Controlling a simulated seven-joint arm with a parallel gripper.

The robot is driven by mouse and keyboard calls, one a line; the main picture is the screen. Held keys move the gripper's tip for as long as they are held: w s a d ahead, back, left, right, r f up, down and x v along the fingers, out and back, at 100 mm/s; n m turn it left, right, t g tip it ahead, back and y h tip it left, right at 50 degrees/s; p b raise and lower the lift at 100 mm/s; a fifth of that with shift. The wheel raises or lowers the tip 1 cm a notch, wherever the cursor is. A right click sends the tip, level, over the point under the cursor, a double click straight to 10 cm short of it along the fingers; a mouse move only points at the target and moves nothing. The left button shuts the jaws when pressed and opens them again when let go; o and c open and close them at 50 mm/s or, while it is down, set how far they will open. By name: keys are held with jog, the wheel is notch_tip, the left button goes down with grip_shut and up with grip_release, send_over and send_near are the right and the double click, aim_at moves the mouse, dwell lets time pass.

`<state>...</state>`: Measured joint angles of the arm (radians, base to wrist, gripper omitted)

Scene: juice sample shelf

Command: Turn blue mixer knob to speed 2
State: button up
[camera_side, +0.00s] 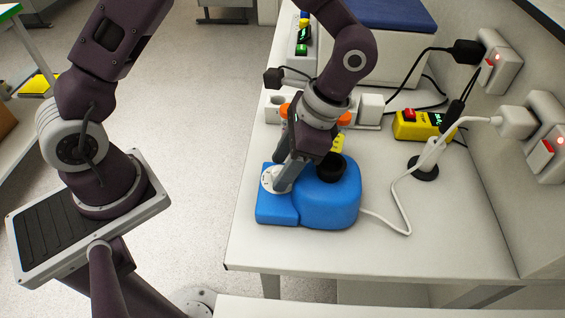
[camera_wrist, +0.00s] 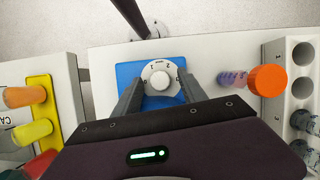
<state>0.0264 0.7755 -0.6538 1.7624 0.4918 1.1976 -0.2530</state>
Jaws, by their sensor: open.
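The blue mixer (camera_side: 330,203) stands on the white bench, with a black cup (camera_side: 331,168) on its top. Its knob (camera_wrist: 160,82) is a white round cap on a pale dial with dark marks, on the blue front part. In the side view the dial (camera_side: 268,180) shows at the left of the mixer, partly hidden by a finger. My gripper (camera_wrist: 159,90) is open, with one finger on each side of the knob. I cannot tell whether the fingers touch it.
A white rack (camera_wrist: 297,120) with dark-capped tubes and an orange-capped tube (camera_wrist: 267,80) lie to the right in the wrist view. A yellow holder (camera_wrist: 42,95) is at left. A yellow device (camera_side: 420,126) and a white cable (camera_side: 397,200) lie right of the mixer. The front bench is clear.

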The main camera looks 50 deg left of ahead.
jog(key=shift+f, duration=0.1)
grip_shut()
jog(key=shift+m, duration=0.3)
jog(key=shift+s+m+t+y, duration=0.1)
jog(key=shift+m+t+y, duration=0.3)
jog(key=shift+m, duration=0.85)
jog(key=shift+s+m+t+y, duration=0.1)
jog(key=shift+m+t+y, duration=0.3)
jog(key=shift+m, duration=0.85)
grip_release()
jog(key=shift+d, duration=0.1)
